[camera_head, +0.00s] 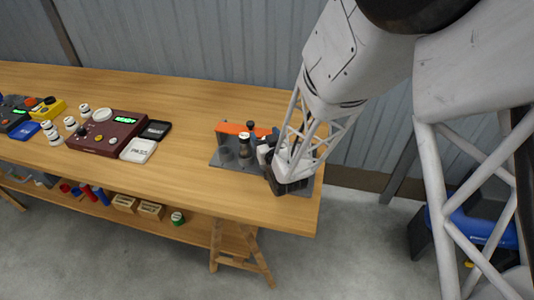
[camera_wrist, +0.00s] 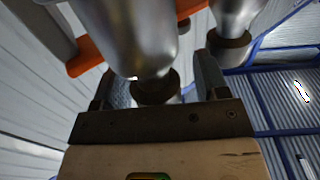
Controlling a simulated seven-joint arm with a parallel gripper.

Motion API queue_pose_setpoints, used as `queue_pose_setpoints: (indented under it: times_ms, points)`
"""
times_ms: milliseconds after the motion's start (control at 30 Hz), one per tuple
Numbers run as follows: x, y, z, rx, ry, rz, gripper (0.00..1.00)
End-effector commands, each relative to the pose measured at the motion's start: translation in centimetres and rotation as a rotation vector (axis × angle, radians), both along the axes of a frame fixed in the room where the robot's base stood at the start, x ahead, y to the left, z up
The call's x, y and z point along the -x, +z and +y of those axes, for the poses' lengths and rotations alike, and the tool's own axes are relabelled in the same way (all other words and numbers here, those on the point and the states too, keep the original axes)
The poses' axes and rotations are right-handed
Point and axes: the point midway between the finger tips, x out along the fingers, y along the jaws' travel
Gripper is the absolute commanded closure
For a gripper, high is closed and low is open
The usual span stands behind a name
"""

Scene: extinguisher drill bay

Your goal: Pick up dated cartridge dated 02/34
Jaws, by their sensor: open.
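My gripper (camera_head: 268,152) is at the grey rack (camera_head: 222,160) near the table's right end. In the wrist view my gripper (camera_wrist: 155,78) is open, with one finger on each side of the dark neck of a silver cartridge (camera_wrist: 140,35). I cannot tell whether the fingers touch it. A second silver cartridge (camera_wrist: 236,15) is beside it, outside the right finger. In the head view a dark-capped cartridge (camera_head: 244,146) stands at the rack, left of my gripper. I cannot read 02/34 on any cartridge. My arm and gripper hide the rack's right part.
An orange bar (camera_head: 232,128) runs along the rack's back. Farther left are a dark red device (camera_head: 95,140), a white tray (camera_head: 138,150), a black tray (camera_head: 156,130) and several small white containers (camera_head: 70,123). The tabletop between the trays and rack is clear.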

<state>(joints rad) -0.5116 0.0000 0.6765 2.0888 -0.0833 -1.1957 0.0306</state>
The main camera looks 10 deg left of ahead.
Motion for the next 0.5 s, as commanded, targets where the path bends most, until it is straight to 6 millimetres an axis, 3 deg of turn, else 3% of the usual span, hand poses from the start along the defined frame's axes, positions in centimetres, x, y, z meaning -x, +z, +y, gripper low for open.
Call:
queue_pose_setpoints:
  times_ms: [167,500]
  points:
    - [0.01,0.0,-0.01,0.0,0.0,0.0,0.36]
    - [0.01,0.0,-0.01,0.0,0.0,0.0,0.88]
